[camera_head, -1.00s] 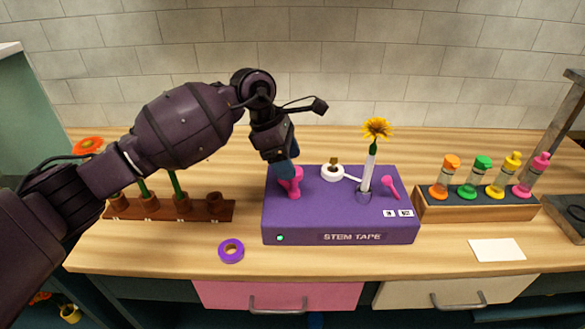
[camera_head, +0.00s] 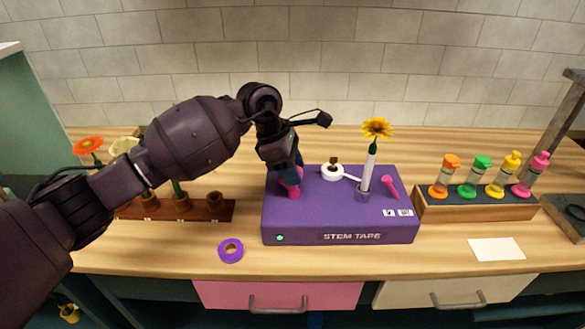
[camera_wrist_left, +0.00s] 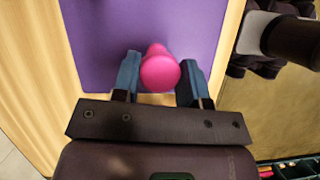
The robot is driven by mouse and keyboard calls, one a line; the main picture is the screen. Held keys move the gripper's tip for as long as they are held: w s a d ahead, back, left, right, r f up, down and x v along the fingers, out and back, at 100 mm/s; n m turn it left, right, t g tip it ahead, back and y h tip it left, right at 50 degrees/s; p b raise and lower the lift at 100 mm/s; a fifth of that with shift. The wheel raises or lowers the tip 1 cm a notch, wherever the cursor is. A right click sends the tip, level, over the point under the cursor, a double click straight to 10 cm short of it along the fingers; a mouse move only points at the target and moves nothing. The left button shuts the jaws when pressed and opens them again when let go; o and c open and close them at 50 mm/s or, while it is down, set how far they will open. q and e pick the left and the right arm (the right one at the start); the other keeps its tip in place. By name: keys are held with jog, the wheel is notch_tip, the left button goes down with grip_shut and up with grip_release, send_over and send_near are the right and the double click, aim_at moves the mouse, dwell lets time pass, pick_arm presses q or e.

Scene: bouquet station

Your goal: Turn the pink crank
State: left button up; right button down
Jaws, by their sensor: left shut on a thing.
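The purple stem tape box (camera_head: 340,220) stands on the counter. The pink crank (camera_head: 291,190) is at its left end, partly hidden behind my left gripper (camera_head: 288,172). In the left wrist view the pink crank's round knob (camera_wrist_left: 160,73) sits between the two blue fingers of my left gripper (camera_wrist_left: 158,80). That gripper is shut on the crank. A yellow flower (camera_head: 376,128) stands upright in a holder on the box, its stem wrapped in white. A white tape roll (camera_head: 332,172) and a pink lever (camera_head: 390,187) are on the box top. My right gripper is not in view.
A purple tape roll (camera_head: 231,250) lies on the counter in front of the box. A rack (camera_head: 475,207) with several coloured-capped bottles stands at the right, near a white card (camera_head: 497,249). A brown flower rack (camera_head: 215,207) is at the left, partly behind my arm.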

pick_arm(q)
jog(key=shift+w+f+m+g+b, duration=0.1)
jog(key=shift+f+m+g+b, duration=0.1)
jog(key=shift+m+b, duration=0.45)
jog(key=shift+w+f+m+g+b, duration=0.1)
jog(key=shift+f+m+g+b, duration=0.1)
jog(key=shift+m+b, duration=0.45)
jog(key=shift+b, duration=0.55)
jog(key=shift+m+b, duration=0.35)
jog(key=shift+m, duration=0.15)
jog(key=shift+s+r+m+g, duration=0.1)
jog(key=shift+r+m+g, duration=0.2)
jog(key=shift+g, duration=0.1)
jog(key=shift+r, duration=0.1)
jog(key=shift+y, duration=0.3)
jog(key=o, duration=0.9)
